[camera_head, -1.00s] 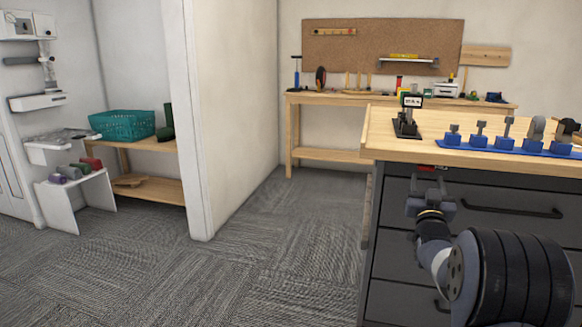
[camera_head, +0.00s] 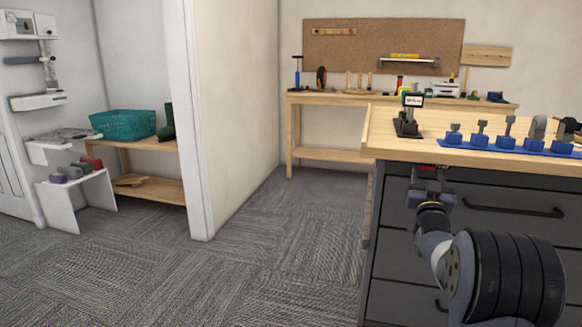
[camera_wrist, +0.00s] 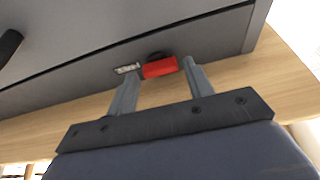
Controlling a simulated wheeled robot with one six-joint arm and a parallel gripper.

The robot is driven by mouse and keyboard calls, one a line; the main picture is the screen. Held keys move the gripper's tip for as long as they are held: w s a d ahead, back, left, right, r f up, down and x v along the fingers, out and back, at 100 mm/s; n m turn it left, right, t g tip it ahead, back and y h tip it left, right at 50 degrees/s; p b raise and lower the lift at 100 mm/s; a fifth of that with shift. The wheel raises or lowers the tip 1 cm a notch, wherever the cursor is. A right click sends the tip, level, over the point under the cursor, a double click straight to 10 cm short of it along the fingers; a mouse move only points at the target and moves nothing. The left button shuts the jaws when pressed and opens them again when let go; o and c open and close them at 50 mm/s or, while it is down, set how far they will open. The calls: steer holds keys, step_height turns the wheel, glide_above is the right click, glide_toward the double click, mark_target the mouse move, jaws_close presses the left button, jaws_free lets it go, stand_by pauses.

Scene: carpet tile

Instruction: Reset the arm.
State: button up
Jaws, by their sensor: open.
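My gripper (camera_head: 429,170) is at the front of the dark drawer cabinet (camera_head: 395,262), just below the wooden worktop (camera_head: 400,154). In the wrist view its two grey fingers (camera_wrist: 160,68) are apart. A small red block (camera_wrist: 160,67) shows between the fingertips, by the cabinet face under the worktop edge. A pale label lies beside it. I cannot tell whether the fingers touch the red block.
A blue rack (camera_head: 515,151) with several grey-and-blue pieces and a black stand (camera_head: 406,126) with a small display are on the worktop. A black drawer handle (camera_head: 515,211) is right of my gripper. Open carpet (camera_head: 270,250) lies to the left.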

steer(key=p+v, duration=0.1)
steer(key=v, duration=0.9)
steer(key=b+x, duration=0.1)
steer(key=x, duration=1)
steer(key=shift+d+r+n+p, duration=0.1)
steer(key=shift+r+n+p, duration=0.15)
steer(key=shift+n+p, duration=0.35)
steer(key=n+y+p, duration=0.1)
steer(key=n+y, duration=0.1)
steer(key=shift+s+d+n+p, duration=0.1)
steer(key=shift+s+n+p, duration=0.05)
steer(key=shift+n+p, duration=0.25)
steer(key=n+y+p, duration=0.1)
steer(key=n+p, duration=0.1)
steer(key=n+y+p, duration=0.1)
steer(key=n+p, duration=0.1)
steer(key=n, duration=0.1)
steer(key=shift+d+r+n+y, duration=0.1)
steer(key=shift+n+y, duration=0.2)
steer(key=n+y+p, duration=0.1)
steer(key=n+p, duration=0.1)
steer(key=n+y+p, duration=0.1)
steer(key=n+p, duration=0.1)
steer(key=shift+s+d+r+g, duration=0.1)
steer(key=shift+g, duration=0.3)
steer(key=v, duration=0.3)
steer(key=shift+s+f, duration=0.35)
steer(key=shift+f, duration=0.05)
steer(key=shift+v, duration=0.95)
